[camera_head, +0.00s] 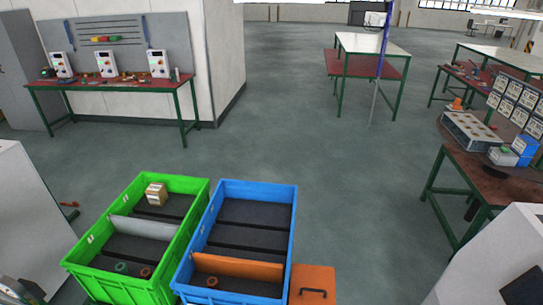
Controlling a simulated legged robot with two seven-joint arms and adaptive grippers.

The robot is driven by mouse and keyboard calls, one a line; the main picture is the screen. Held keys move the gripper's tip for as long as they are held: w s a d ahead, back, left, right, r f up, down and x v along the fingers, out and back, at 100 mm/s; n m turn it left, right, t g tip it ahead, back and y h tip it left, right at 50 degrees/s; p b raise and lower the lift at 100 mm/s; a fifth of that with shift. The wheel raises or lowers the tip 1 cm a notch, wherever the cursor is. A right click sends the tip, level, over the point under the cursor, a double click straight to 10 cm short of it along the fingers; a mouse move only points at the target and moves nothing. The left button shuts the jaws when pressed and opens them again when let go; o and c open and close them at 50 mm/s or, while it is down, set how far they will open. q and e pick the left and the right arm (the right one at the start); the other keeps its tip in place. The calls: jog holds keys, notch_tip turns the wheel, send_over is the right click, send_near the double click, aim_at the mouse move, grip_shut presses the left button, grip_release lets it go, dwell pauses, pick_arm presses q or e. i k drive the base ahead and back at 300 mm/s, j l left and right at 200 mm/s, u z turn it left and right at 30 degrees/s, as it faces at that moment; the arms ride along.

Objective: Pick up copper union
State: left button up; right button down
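A green crate (196,196) and a blue crate (291,205) stand side by side at the bottom. In the green crate's front compartment lie a small copper-coloured ring-like part (145,272) and a greenish ring (121,267). Another small copper-coloured part (211,282) lies in the blue crate's front compartment. They are too small to tell which is a copper union. Neither of my grippers can be made out in the view.
A cardboard box (156,194) lies in the green crate's rear compartment. A grey divider (143,227) and an orange divider (238,266) split the crates. An orange box (314,283) stands right of them. Workbenches stand back left (120,84) and right (470,170). The middle floor is clear.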

aim_at(146, 274)
jog(key=k+u, duration=0.1)
jog(key=u, duration=1.25)
